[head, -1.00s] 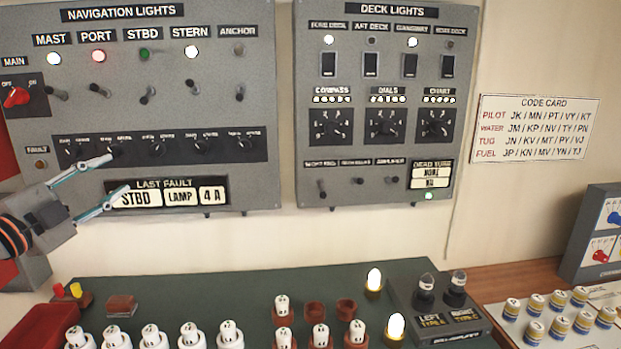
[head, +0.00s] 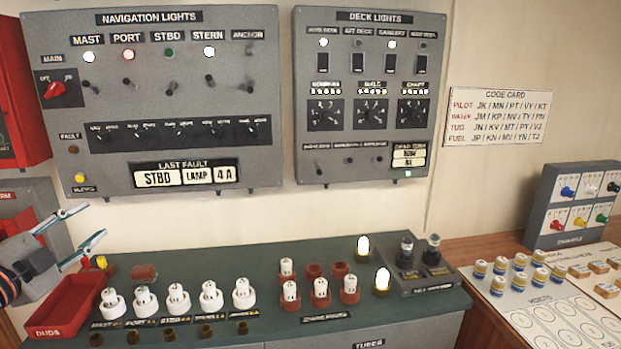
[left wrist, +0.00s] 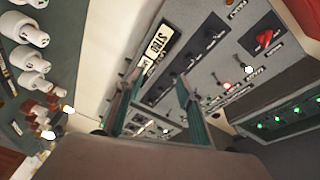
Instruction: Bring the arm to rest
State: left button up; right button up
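My left gripper (head: 87,244) is at the left edge of the head view, over the back left of the green bench top and in front of the wall. Its two fingers are spread apart with nothing between them. In the left wrist view the open fingers (left wrist: 158,105) point toward the navigation lights panel (left wrist: 215,60), with clear space between them. My right arm and gripper do not show in either view.
A red duds tray (head: 62,318) lies below my left gripper. White tubes (head: 175,299) stand in a row on the bench. The navigation lights panel (head: 150,110) and deck lights panel (head: 368,100) hang behind. Open air lies above the bench.

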pick_arm(q)
jog(key=s+d+f+n+g+y, duration=0.1)
jog(key=s+f+n+g+y, duration=0.3)
jog(key=f, duration=0.8)
jog(key=s+f+g, duration=0.1)
jog(key=s+f, duration=0.4)
jog(key=f, duration=0.7)
jog(key=s+d+f+n+g, duration=0.3)
jog(key=s+d+f+g, duration=0.3)
jog(key=s+d+f, duration=0.7)
jog(key=d+f+n+t+h, duration=0.2)
jog(key=d+f+h, duration=0.4)
jog(key=d+f, duration=0.6)
notch_tip(320, 180, down, 4)
jog(key=shift+r+n+t, duration=0.1)
jog(key=shift+n+t, duration=0.3)
jog(key=shift+t, duration=0.3)
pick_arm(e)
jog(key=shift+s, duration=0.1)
pick_arm(q)
jog(key=shift+s, duration=0.1)
